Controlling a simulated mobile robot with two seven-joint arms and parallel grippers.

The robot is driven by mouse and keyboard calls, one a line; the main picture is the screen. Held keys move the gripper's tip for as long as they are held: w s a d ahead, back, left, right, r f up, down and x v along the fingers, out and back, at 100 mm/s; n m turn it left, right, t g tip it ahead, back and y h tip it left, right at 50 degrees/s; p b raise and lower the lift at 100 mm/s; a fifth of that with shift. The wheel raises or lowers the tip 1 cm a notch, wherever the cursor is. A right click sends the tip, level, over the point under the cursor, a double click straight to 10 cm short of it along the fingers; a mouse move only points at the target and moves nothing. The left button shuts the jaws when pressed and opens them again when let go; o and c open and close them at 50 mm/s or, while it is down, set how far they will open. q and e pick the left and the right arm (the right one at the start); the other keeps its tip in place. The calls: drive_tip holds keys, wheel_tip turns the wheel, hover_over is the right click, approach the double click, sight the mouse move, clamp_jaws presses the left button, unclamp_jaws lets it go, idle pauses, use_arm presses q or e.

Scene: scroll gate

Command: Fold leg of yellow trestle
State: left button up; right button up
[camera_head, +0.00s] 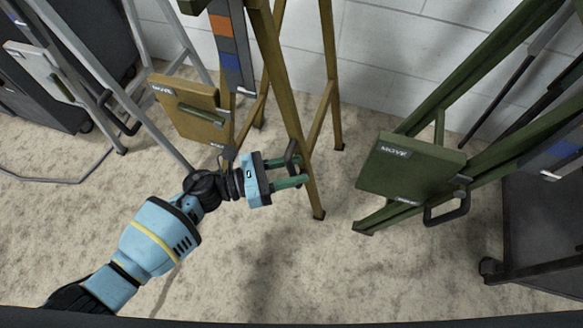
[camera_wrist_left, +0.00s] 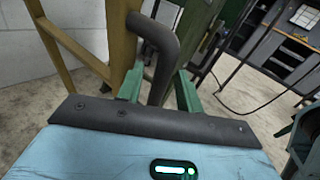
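The yellow trestle (camera_head: 290,103) stands in the upper middle of the head view, its legs spread on the floor. A black bar handle (camera_head: 293,150) is on its near leg; in the wrist view the handle (camera_wrist_left: 158,55) bends down between the green fingers. My left gripper (camera_head: 290,170) is at this handle, one finger on each side. In the wrist view a gap shows between the handle and the fingers (camera_wrist_left: 159,87), so the gripper is open around it. The handle's lower end is hidden behind the gripper body.
A yellow panel (camera_head: 187,108) hangs left of the trestle. A green trestle (camera_head: 440,130) with a panel marked MOVE (camera_head: 407,166) and its own handle (camera_head: 447,207) stands right. A grey metal frame (camera_head: 152,75) is left, a dark cart (camera_head: 540,235) far right. The front floor is clear.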

use_arm(q)
drive_tip(key=shift+c, duration=0.4)
clamp_jaws()
